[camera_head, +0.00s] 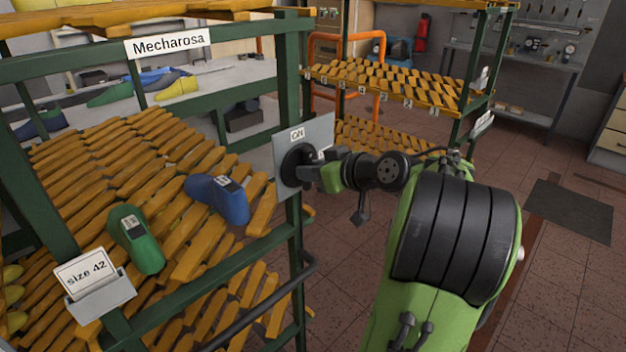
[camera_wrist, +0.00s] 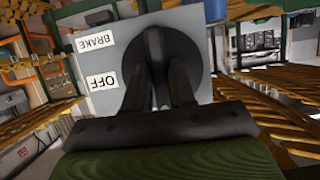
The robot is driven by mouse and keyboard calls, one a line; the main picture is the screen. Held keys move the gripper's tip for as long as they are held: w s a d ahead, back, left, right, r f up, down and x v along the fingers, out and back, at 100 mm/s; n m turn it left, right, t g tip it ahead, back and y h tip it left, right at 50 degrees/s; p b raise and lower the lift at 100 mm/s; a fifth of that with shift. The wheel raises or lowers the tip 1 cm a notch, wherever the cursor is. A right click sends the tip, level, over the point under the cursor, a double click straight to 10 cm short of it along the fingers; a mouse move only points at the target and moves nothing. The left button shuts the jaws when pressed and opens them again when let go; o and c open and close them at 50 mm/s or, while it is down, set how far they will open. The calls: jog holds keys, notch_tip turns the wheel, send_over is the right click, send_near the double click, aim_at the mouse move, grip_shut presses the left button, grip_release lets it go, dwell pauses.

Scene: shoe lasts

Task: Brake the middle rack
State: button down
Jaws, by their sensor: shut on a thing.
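A grey switch plate (camera_head: 320,133) is fixed at the right post of the near green rack (camera_head: 288,90). It carries a round black knob (camera_head: 292,165) and an "ON" label. In the wrist view the plate (camera_wrist: 122,58) shows "BRAKE" and "OFF" labels upside down, left of the knob (camera_wrist: 190,50). My gripper (camera_head: 313,175) reaches the knob from the right. In the wrist view its two dark fingers (camera_wrist: 166,88) are shut on the knob's raised grip. The fingers hide part of the knob, so its exact setting is hard to tell.
The near rack's slatted shelves hold a green last (camera_head: 136,240) and a blue last (camera_head: 218,198). A "size 42" card (camera_head: 86,275) and a black rail (camera_head: 265,312) are at its front. Another slatted rack (camera_head: 385,85) stands behind. Tiled floor is open at right.

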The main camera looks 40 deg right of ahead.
dwell(0.4)
jog(key=c, duration=1)
grip_release()
jog(key=p+v, duration=0.7)
jog(key=v, duration=0.8)
jog(key=shift+s+a+r, duration=0.1)
jog(key=shift+s+r, duration=0.15)
jog(key=shift+s, duration=0.1)
